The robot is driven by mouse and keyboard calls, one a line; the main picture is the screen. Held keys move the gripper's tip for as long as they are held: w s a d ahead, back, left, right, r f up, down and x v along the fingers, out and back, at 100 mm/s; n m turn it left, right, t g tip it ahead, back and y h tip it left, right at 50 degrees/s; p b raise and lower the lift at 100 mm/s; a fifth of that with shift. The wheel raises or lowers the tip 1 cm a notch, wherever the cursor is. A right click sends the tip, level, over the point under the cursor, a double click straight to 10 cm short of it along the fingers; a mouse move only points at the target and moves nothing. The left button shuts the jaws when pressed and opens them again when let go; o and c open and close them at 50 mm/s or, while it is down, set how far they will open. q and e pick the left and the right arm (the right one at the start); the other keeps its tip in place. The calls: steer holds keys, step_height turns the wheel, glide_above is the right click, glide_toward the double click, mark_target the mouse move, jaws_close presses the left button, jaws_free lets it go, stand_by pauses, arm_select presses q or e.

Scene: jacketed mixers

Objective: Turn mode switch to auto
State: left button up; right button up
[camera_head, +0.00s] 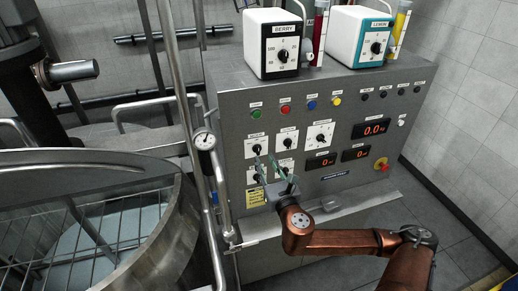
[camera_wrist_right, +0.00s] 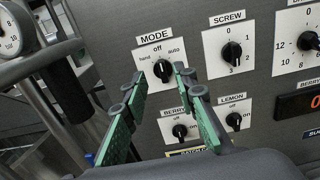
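The mode switch (camera_wrist_right: 162,70) is a black knob on a white plate marked hand, off and auto, under a MODE label. In the right wrist view its knob looks roughly upright, toward off; its exact angle is hard to tell. In the head view the switch (camera_head: 257,149) is at the upper left of the panel's knob group. My right gripper (camera_head: 266,160) is in front of the panel, with its green-padded fingers pointing at the switch. In the wrist view the fingers are apart, with the knob showing between and beyond the tips. No contact is visible. My left gripper is out of view.
The screw knob (camera_wrist_right: 232,51) is right of the mode switch; the berry knob (camera_wrist_right: 180,131) and lemon knob (camera_wrist_right: 234,121) are below. A red emergency button (camera_head: 381,164) is at the panel's right. A pipe with a gauge (camera_head: 204,140) and a steel vessel (camera_head: 160,240) stand left.

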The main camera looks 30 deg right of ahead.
mark_target(258, 149)
steer(key=p+x, duration=0.1)
steer(key=x, duration=0.6)
steer(key=shift+w+d, duration=0.1)
steer(key=shift+w, duration=0.1)
steer(key=shift+c, duration=0.7)
jaws_close()
steer(key=shift+f, duration=0.1)
